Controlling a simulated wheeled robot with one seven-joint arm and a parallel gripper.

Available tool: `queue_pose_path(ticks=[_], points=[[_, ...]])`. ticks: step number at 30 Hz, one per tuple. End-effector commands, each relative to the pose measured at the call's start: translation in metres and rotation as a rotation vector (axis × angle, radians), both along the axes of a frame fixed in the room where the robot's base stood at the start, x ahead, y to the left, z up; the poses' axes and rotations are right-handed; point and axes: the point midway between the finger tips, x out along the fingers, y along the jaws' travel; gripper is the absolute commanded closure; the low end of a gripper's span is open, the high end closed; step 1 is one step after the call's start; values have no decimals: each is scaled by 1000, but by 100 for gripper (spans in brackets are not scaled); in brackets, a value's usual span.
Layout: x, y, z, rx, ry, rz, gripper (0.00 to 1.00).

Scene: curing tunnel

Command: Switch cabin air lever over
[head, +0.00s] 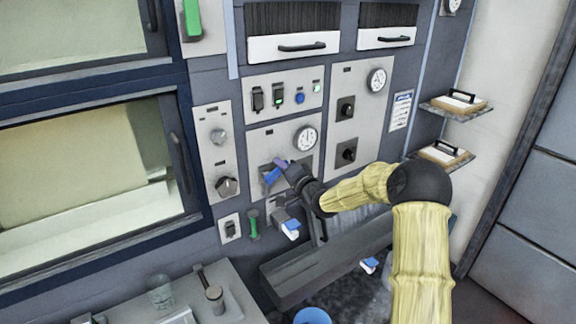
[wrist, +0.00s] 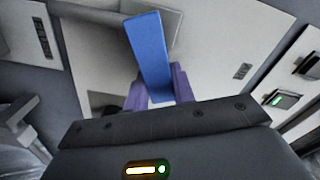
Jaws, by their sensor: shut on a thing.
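The cabin air lever, which I take to be the blue lever, stands on a light panel in the middle of the control wall. In the wrist view the blue lever (wrist: 150,52) rises from between my purple fingertips. My gripper (head: 278,170) is at this lever in the head view, with the blue part (head: 272,176) showing beside the fingers. In the wrist view my gripper (wrist: 158,92) is shut on the lever's near end. The lever's pivot is hidden, and its label cannot be read.
A round gauge (head: 305,139) sits just above the lever. Switches and a blue button (head: 299,97) are higher up. A knob panel (head: 215,160) is to the left. A grey trough (head: 325,262) juts out below my arm. Shelves with clipboards (head: 455,104) stick out at right.

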Motion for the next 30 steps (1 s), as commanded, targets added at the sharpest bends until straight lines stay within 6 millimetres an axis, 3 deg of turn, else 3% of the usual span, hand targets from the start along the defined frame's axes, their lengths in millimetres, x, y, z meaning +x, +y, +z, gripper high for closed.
queue_pose_path(ticks=[15,30], points=[[3,-7,-22,348,199,-3,100],[3,-8,-26,415,237,-4,100]])
